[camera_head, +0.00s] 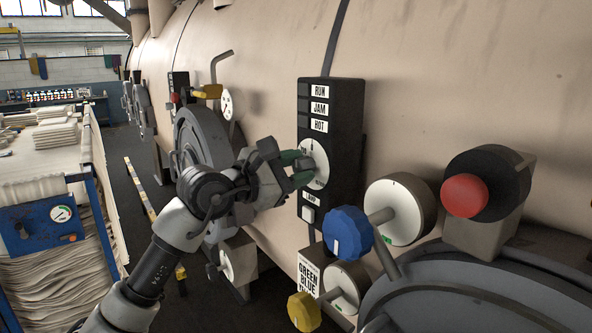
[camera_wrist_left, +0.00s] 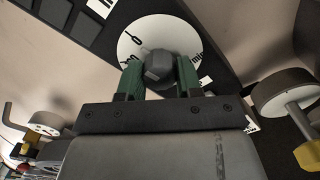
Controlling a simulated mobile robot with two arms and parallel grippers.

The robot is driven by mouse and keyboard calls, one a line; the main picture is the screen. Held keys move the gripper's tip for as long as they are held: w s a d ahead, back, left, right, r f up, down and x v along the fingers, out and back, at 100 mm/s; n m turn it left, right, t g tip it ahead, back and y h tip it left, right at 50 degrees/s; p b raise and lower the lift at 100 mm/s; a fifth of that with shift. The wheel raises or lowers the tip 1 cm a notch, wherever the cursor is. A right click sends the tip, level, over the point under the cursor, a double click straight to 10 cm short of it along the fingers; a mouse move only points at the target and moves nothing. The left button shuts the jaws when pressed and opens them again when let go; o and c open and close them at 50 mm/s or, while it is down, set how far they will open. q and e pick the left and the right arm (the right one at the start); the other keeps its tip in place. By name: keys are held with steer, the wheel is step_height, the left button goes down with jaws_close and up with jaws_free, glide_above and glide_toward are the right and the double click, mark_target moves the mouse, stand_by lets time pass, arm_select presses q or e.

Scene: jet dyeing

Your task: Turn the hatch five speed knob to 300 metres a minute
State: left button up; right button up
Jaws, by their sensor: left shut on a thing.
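The speed knob is a dark grey knob (camera_wrist_left: 159,66) at the centre of a round white dial (camera_head: 318,166) with black marks. The dial is on a black panel (camera_head: 346,150) on the large beige vessel. My left gripper (camera_head: 304,168) reaches the dial from the left, its green fingers on either side of the knob. In the left wrist view the fingers (camera_wrist_left: 160,76) are shut on the knob, and the dial (camera_wrist_left: 183,36) shows behind them. Much of the knob is hidden in the head view. The knob's pointer and most numbers cannot be read. My right gripper is not in view.
Labels RUN, JAM and HOT (camera_head: 319,108) sit above the dial, and a pale button (camera_head: 308,214) below it. A blue knob (camera_head: 347,232), a yellow knob (camera_head: 304,311) and a red button (camera_head: 464,195) stick out nearby. A round hatch (camera_head: 205,140) is behind my left arm.

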arm_select(q)
steer(key=n+b, duration=0.1)
steer(key=n, duration=0.7)
steer(key=shift+n, duration=0.4)
steer(key=n, duration=0.3)
steer(key=shift+n, duration=0.3)
steer(key=n+p, duration=0.2)
steer(key=n, duration=0.1)
steer(key=shift+r+n, duration=0.2)
steer(key=shift+n, duration=0.1)
steer(key=n+p, duration=0.2)
steer(key=n, duration=0.1)
steer(key=shift+s+n, duration=0.1)
steer(key=shift+n, duration=0.2)
steer(key=n+p, duration=0.3)
steer(key=p, duration=0.2)
steer(key=n+p, duration=0.4)
steer(key=p, duration=0.1)
steer(key=shift+r+n+p, duration=0.2)
steer(key=shift+n+p, duration=0.1)
steer(key=shift+p, duration=0.1)
steer(key=shift+f+n+p, duration=0.25)
steer(key=shift+n+p, duration=0.75)
steer(key=shift+p, duration=0.25)
